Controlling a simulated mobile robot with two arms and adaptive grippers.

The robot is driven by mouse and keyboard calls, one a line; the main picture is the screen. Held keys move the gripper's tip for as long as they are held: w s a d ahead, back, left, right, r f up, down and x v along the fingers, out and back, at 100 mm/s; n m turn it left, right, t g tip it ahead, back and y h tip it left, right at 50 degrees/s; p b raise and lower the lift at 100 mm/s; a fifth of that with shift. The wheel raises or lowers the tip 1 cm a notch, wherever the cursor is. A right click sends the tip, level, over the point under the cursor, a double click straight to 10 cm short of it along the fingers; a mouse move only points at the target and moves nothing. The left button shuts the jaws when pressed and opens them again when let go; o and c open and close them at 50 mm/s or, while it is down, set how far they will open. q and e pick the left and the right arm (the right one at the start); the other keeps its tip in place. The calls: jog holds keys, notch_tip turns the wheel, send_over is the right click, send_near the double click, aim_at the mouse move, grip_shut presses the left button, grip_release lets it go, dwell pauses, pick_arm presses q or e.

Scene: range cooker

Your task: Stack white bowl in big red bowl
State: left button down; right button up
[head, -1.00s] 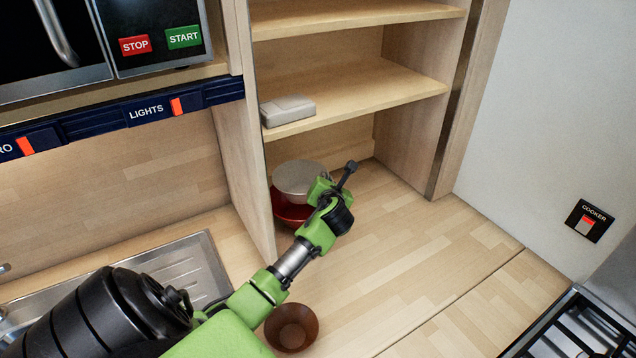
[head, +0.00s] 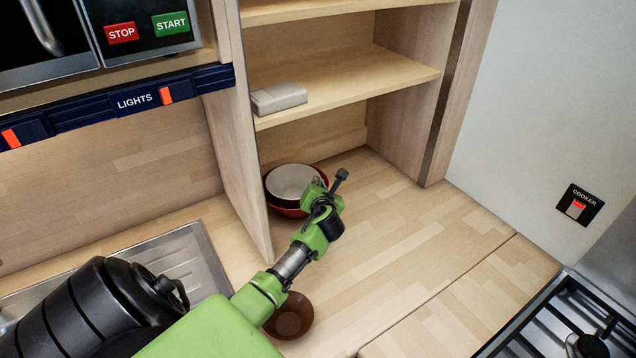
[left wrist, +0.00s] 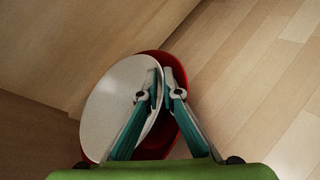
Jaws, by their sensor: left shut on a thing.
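The white bowl (head: 292,181) sits inside the big red bowl (head: 284,212) on the counter under the shelves, with the red rim showing around it. In the left wrist view the white bowl (left wrist: 113,108) lies toward the left of the red bowl (left wrist: 180,77) and looks tilted. My left gripper (head: 317,184) is at the right side of the bowls. In the left wrist view its two fingers (left wrist: 160,94) straddle the white bowl's rim, shut on it. Part of both bowls is hidden behind the gripper. My right gripper is in neither view.
A small brown bowl (head: 289,316) stands on the counter below my left arm. An upright wooden panel (head: 238,165) is close left of the bowls. A shelf (head: 350,85) with a grey box (head: 279,98) hangs above. The counter to the right is clear.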

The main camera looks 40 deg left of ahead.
pick_arm(q)
jog(key=shift+f, duration=0.1)
jog(key=c, duration=2.5)
grip_release()
jog(key=shift+s+f, duration=0.1)
jog(key=shift+c, duration=0.2)
jog(key=shift+r, duration=0.2)
jog(key=v, duration=1.2)
jog(key=shift+r+b, duration=0.4)
jog(key=shift+r, duration=0.05)
jog(key=shift+d+f, duration=0.1)
